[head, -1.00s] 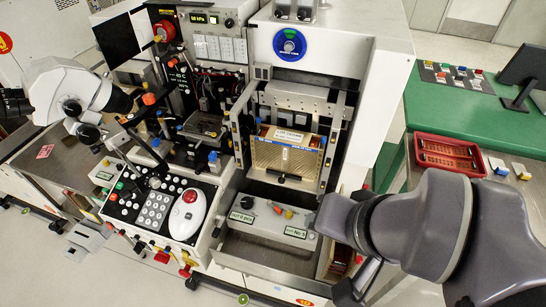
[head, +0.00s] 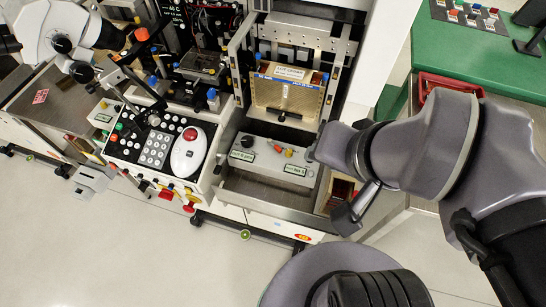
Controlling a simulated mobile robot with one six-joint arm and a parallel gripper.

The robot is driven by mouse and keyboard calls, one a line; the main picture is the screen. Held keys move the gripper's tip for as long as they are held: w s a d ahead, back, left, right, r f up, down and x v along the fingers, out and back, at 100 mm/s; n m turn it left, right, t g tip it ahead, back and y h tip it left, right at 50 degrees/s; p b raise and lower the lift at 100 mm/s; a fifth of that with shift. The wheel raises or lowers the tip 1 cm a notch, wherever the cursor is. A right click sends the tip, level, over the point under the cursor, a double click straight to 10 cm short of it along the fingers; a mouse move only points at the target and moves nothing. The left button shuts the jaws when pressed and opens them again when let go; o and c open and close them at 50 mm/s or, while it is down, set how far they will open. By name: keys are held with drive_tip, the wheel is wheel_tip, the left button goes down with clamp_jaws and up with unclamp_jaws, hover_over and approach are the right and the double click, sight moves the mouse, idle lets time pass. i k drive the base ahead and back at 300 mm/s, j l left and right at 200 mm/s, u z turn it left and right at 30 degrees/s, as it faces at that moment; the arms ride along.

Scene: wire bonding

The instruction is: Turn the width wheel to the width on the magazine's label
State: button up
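A gold-coloured magazine (head: 268,92) stands upright in the machine's bay, with a white label (head: 289,73) near its top. The writing on the label is too small to read. A grey control box (head: 267,160) below it carries a black knob (head: 247,141), an orange-red lever and two green-and-white tags. Another dark knob (head: 282,117) sits just under the magazine. I cannot tell which part is the width wheel. My grey arm reaches in from the right to the box's right end. A dark part, seemingly my gripper (head: 350,216), hangs below it; its fingers cannot be made out.
A keypad panel (head: 155,147) with a white trackball unit (head: 189,152) is left of the box. A microscope (head: 62,32) stands at far left. A green table (head: 440,55) and a red tray (head: 427,84), partly behind my arm, are at right. The floor in front is clear.

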sight(247, 142)
drive_tip(key=u, duration=1.25)
drive_tip(key=z, duration=1.25)
drive_tip(key=j+u, duration=0.4)
drive_tip(key=j, duration=0.25)
drive_tip(key=i+j+u, duration=0.1)
drive_tip(key=j+u, duration=0.35)
drive_tip(key=j, duration=0.15)
drive_tip(key=i+j+z, duration=0.3)
drive_tip(key=j, duration=0.65)
drive_tip(key=i+j+z, duration=0.1)
drive_tip(key=j+z, duration=0.25)
drive_tip(key=j, duration=0.65)
drive_tip(key=j+z, duration=0.3)
drive_tip(key=j, duration=0.7)
drive_tip(key=i+j+z, duration=0.3)
drive_tip(key=i+j, duration=0.15)
drive_tip(key=j, duration=0.15)
drive_tip(key=i+j+z, duration=0.15)
drive_tip(key=j, duration=0.15)
drive_tip(key=i+j+z, duration=0.1)
drive_tip(key=j, duration=0.25)
drive_tip(key=i+j+z, duration=0.15)
drive_tip(key=i+j, duration=0.1)
drive_tip(key=j, duration=0.1)
